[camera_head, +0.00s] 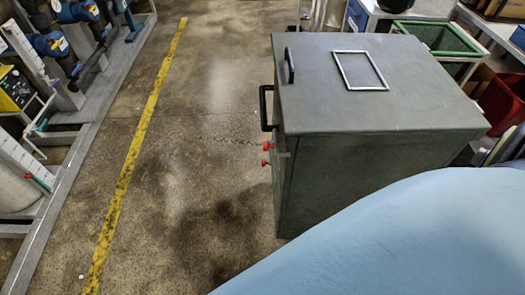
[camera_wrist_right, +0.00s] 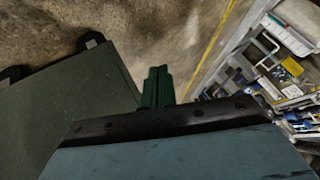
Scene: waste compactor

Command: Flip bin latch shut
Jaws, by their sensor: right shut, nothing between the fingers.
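The bin (camera_head: 345,150) is a large grey-green box with its lid (camera_head: 400,95) down. Black handles (camera_head: 266,108) stick out on its left side, one on the lid and one just below. Red latch parts (camera_head: 267,147) show on the left side near the front corner; their exact position is too small to tell. In the right wrist view, the bin's surface (camera_wrist_right: 65,115) fills the left, with two black handles at its far edge. My right gripper (camera_wrist_right: 157,75) has its dark green fingers together, empty, beside the bin's edge. No latch shows there. My left gripper is in neither view.
The concrete floor (camera_head: 200,120) left of the bin is clear, with a yellow line (camera_head: 135,150) along it. Pipes and machinery stand at the far left. A green-rimmed container (camera_head: 440,38) and a red bin (camera_head: 503,100) stand behind to the right.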

